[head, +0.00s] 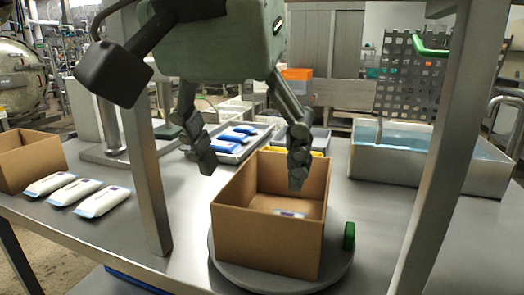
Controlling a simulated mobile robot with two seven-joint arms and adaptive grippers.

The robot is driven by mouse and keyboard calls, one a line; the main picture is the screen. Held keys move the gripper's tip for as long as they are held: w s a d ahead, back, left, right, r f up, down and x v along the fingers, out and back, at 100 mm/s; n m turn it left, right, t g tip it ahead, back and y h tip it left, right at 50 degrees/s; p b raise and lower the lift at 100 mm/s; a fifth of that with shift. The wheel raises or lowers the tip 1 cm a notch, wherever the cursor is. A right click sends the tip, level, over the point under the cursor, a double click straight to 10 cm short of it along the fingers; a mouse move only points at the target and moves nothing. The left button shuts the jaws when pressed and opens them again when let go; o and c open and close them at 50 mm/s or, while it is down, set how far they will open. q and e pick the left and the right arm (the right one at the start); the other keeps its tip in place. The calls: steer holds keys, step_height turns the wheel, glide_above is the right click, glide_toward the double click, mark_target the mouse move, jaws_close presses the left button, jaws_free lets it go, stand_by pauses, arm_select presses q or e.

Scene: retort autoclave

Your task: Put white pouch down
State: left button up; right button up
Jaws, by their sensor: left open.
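My left gripper (250,177) is open and empty, with its fingers spread above the open cardboard box (262,241). One finger is over the box and the other is outside its left side. A white pouch (290,214) lies low inside the box, mostly hidden by the front wall. Three more white pouches lie in a row on the table at the left: one (48,184), a second (75,192) and a third (103,201). My right gripper is not in view.
The box stands on a round grey turntable (335,273) with a green handle (349,237). A tray (228,152) of blue pouches is behind. A water basin (400,169) is at right, another cardboard box (27,163) at far left. Metal posts (430,170) rise in front.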

arm_select(q)
steer(key=s+a, duration=0.2)
steer(key=s, duration=0.4)
steer(key=shift+s, duration=0.25)
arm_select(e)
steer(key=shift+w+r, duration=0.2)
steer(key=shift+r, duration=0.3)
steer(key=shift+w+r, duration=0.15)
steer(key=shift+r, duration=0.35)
